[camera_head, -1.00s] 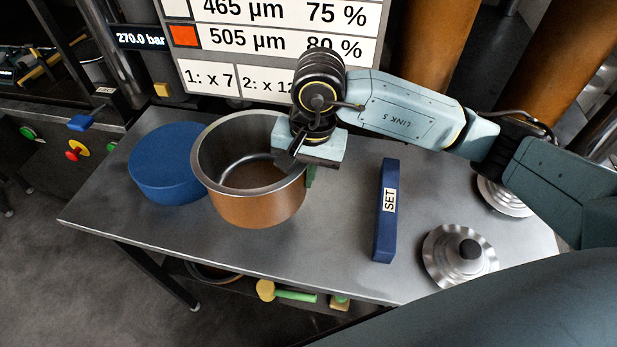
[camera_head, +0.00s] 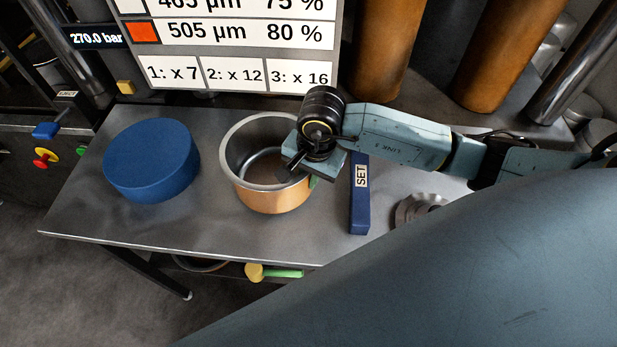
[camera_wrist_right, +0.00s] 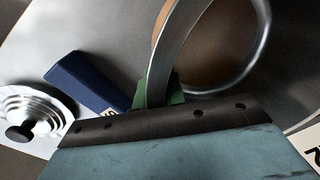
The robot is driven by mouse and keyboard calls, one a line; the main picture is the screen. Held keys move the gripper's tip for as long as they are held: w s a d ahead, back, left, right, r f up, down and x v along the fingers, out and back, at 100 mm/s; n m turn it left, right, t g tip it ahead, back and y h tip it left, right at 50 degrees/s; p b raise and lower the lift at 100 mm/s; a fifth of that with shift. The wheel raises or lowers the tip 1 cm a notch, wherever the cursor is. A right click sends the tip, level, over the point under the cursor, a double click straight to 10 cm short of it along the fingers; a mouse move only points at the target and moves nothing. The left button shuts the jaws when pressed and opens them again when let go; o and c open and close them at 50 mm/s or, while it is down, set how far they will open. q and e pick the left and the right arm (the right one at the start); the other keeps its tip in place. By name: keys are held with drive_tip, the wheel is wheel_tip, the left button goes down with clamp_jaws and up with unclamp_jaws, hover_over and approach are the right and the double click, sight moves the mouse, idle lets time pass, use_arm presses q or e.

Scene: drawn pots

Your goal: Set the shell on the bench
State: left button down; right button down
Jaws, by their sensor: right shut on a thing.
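The shell (camera_head: 272,198) is a copper-coloured, open-topped pot with a grey inside and rim. It is upright over the middle of the grey metal bench (camera_head: 225,228). My right gripper (camera_head: 312,180) is shut on the shell's right wall, its fingers reaching over the rim. In the right wrist view the green fingertips (camera_wrist_right: 160,92) pinch the curved wall of the shell (camera_wrist_right: 185,30). I cannot tell whether the shell's base touches the bench. My left gripper is not in view.
A blue round block (camera_head: 150,165) stands left of the shell. A dark blue bar marked SET (camera_head: 359,205) lies just right of it. A stepped metal disc (camera_head: 415,207) is farther right, partly hidden by my arm. A display board (camera_head: 230,35) stands behind. Bench front is clear.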

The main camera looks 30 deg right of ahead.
drive_tip(key=shift+f, duration=0.65)
drive_tip(key=shift+f, duration=0.1)
drive_tip(key=c, duration=1.5)
unclamp_jaws()
drive_tip(key=r, duration=0.8)
drive_tip(key=s+r, duration=0.1)
drive_tip(key=r, duration=0.3)
drive_tip(key=shift+s+d, duration=0.1)
drive_tip(key=shift+d, duration=0.3)
